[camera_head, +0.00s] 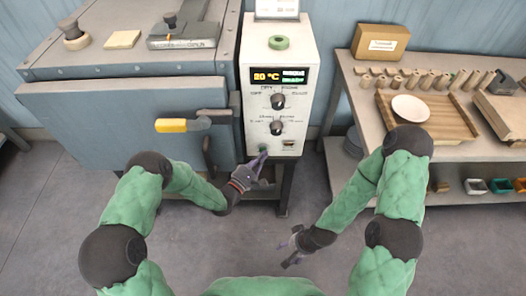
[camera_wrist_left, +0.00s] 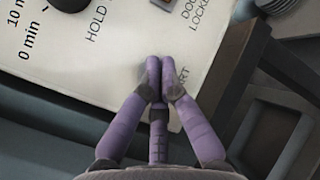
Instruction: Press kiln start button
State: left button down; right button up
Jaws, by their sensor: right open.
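The kiln's white control box (camera_head: 308,75) stands right of the blue-grey kiln body, with a lit display reading 20 °C and two black knobs. A small green button (camera_head: 263,149) sits at the lower left of its panel. My left gripper (camera_head: 261,160) is at this button. In the left wrist view its purple fingertips (camera_wrist_left: 160,76) are together with nothing between them, over the panel beside a partly covered label ending in "RT". The fingers hide the button there, so contact cannot be told. My right gripper (camera_head: 290,248) is open and empty, low over the floor.
The kiln door (camera_head: 150,110) has a yellow-ended handle (camera_head: 172,126) left of the control box. A workbench (camera_head: 357,112) on the right carries a plate (camera_head: 410,108), a wooden tray and several small pieces. The floor between kiln and bench is clear.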

pick_arm(q)
jog(key=shift+w, duration=0.2)
jog(key=shift+s, duration=0.2)
dwell(0.3)
jog(key=shift+s, duration=0.75)
jog(key=s+p, duration=0.1)
jog(key=s, duration=0.4)
dwell(0.9)
